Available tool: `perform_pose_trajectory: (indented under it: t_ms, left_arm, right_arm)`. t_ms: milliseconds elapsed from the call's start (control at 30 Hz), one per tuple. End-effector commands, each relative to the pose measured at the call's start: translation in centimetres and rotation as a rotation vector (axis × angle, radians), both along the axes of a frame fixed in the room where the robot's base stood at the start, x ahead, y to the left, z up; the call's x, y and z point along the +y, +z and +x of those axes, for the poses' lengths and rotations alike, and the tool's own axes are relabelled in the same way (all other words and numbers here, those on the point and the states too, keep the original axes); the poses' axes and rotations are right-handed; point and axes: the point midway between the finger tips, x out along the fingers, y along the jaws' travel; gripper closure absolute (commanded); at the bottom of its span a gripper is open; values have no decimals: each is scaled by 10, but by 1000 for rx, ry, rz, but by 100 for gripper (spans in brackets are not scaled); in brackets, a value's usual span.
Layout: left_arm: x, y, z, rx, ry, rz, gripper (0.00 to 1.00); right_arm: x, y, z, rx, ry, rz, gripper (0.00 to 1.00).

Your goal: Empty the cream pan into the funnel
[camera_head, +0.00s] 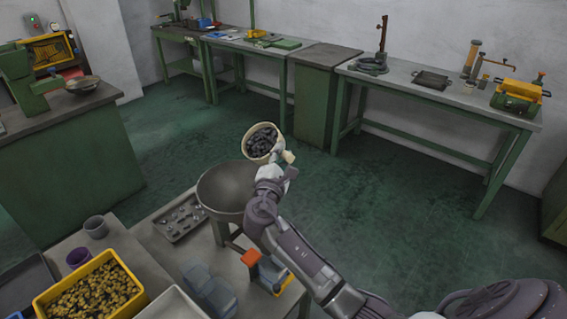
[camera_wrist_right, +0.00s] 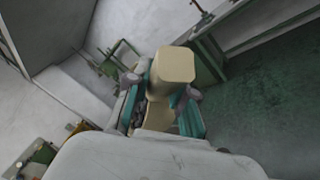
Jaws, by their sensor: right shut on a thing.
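The cream pan (camera_head: 250,152) is held up above and just behind the funnel, tilted so its opening faces me. It holds several dark grey pieces (camera_head: 262,141). My right gripper (camera_head: 279,160) is shut on the pan's handle, and the cream handle (camera_wrist_right: 172,66) also shows between the fingers in the right wrist view. The funnel (camera_head: 226,190) is a wide grey metal bowl on the front bench, below and left of the pan. Its inside looks empty where I can see it. My left gripper is not in view.
The front bench has a grey tray (camera_head: 178,219) of small parts, a yellow crate (camera_head: 48,302) of brassy pieces, a purple cup (camera_head: 79,258) and a grey cup (camera_head: 95,227). An orange-topped device (camera_head: 251,258) stands beneath my arm. Green floor lies open behind the funnel.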

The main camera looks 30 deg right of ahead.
Motion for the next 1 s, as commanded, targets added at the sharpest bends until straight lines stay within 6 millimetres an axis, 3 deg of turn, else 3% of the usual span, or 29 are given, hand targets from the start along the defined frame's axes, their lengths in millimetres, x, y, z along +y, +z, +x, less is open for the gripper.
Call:
perform_pose_trajectory:
  t_ms: [33,200,1000]
  left_arm:
    - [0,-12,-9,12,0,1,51]
    - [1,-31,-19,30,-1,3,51]
    - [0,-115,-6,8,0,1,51]
  right_arm:
    - [1,-3,0,-11,0,-30,100]
    - [6,-3,-1,-30,0,-130,100]
    - [27,-10,-6,-106,-2,-516,100]
